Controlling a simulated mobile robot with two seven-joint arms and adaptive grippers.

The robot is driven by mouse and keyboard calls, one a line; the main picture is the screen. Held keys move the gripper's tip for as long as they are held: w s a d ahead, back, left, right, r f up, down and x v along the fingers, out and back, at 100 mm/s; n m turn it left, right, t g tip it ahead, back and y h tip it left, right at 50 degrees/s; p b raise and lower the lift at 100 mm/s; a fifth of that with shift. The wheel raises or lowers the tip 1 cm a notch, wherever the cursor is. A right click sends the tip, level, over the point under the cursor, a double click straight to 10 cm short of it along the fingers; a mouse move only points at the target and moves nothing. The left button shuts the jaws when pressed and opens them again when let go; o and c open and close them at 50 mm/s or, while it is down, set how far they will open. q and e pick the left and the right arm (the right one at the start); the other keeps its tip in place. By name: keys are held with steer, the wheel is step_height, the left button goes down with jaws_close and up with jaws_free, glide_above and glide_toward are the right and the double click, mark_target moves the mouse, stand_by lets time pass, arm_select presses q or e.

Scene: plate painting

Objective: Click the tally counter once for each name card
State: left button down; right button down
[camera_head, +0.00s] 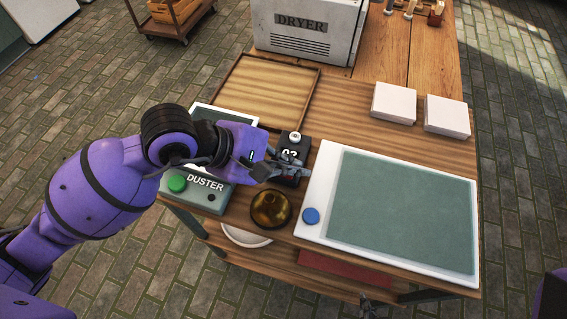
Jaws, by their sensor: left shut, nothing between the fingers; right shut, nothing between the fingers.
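The tally counter (294,152) is a small black block with a white round button on top, standing left of the white-framed panel. Its white digits begin with 0; the last digit is not clear. My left gripper (288,173) is shut and empty, in front of the counter and over its lower part. I cannot tell whether it touches it. My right gripper (369,304) is shut, low at the bottom edge beyond the table front and partly cut off. No name card can be made out for sure.
A green-grey panel in a white frame (315,190) with a blue button fills the right. An amber bowl (271,208) and the DUSTER box (205,190) are close to my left gripper. Behind are a wooden tray (312,95), the DRYER (305,40) and two white blocks (394,103) (446,116).

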arm_select(q)
steer(key=shift+r+p, duration=0.45)
steer(key=shift+r, duration=0.4)
arm_select(e)
steer(key=shift+w+r, duration=0.45)
steer(key=shift+r, duration=0.2)
